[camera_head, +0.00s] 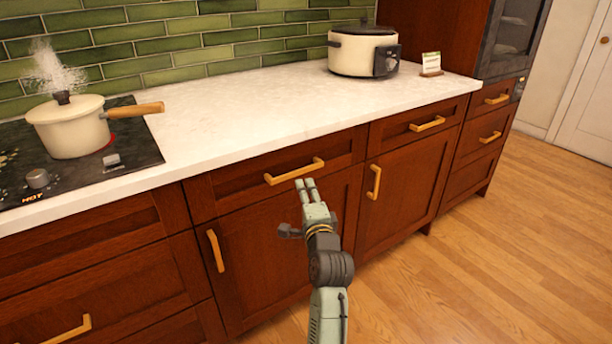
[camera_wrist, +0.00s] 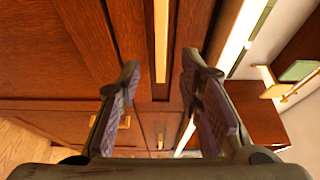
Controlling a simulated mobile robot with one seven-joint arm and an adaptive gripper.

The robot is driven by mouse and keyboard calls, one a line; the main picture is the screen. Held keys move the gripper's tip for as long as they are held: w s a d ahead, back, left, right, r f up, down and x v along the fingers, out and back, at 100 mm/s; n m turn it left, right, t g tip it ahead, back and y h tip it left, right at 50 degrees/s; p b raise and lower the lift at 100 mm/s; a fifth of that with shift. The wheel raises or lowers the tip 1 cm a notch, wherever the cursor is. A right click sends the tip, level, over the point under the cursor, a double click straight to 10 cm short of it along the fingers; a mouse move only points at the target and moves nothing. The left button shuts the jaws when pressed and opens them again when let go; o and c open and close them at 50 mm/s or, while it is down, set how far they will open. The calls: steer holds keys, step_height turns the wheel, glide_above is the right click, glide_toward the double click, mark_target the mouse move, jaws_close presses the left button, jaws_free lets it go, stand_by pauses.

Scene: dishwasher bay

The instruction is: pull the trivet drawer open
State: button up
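A drawer (camera_head: 232,193) with a horizontal wooden bar handle (camera_head: 294,171) sits under the counter, in front of my gripper (camera_head: 305,184). Nothing legible marks it as the trivet drawer. Its front looks flush with its neighbours, so it appears shut. In the head view my fingertips are just below and near the handle. In the wrist view, which is turned sideways, my gripper (camera_wrist: 159,68) is open, with the handle (camera_wrist: 161,42) in line with the gap between the fingers. No finger clearly touches it, and the exact distance cannot be told.
A steaming pot (camera_head: 69,130) stands on the cooktop (camera_head: 136,152), which shows "HOT". A slow cooker (camera_head: 358,54) and a small card (camera_head: 431,63) stand on the white counter (camera_head: 240,105). Other drawers and doors have similar handles. The wooden floor (camera_head: 480,270) at right is clear.

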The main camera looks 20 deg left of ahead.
mark_target(298, 174)
steer(key=p+x, duration=0.1)
steer(key=x, duration=0.8)
steer(key=shift+a, duration=0.1)
steer(key=shift+c, duration=0.3)
jaws_close()
